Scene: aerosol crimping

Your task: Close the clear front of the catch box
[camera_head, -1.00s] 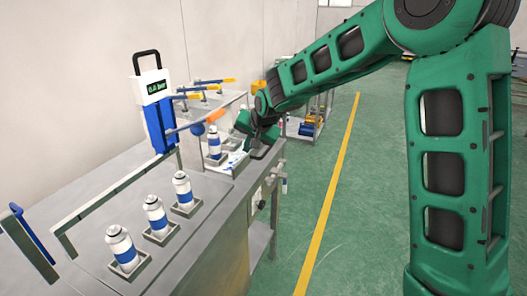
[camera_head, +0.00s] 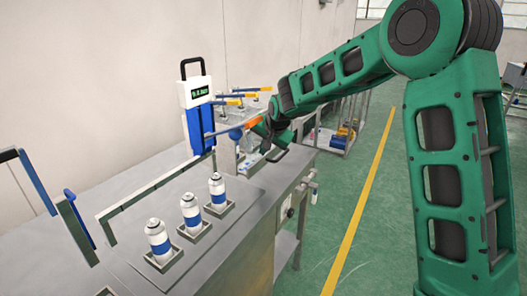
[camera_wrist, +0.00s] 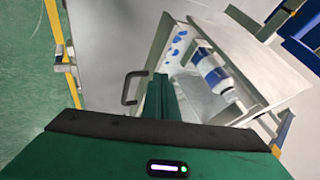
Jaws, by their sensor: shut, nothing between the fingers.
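The catch box (camera_wrist: 228,28) shows in the wrist view as a grey-walled box with a white floor bearing blue marks. A white can with a blue band (camera_wrist: 213,75) lies inside it. A dark C-shaped handle (camera_wrist: 131,88) stands at its left side, next to my gripper (camera_wrist: 160,82). My gripper is shut and empty, with its tips at the box's near left edge; I cannot tell whether they touch it. The clear front is hard to make out, and its angle cannot be told. In the head view my gripper (camera_head: 274,138) hides most of the box.
Several cans, one of them a white-and-blue can (camera_head: 191,213), stand in square holders on the steel bench (camera_head: 240,235). A blue stand with a dark display (camera_head: 195,92) rises behind. The green floor (camera_head: 395,235) right of the bench is open.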

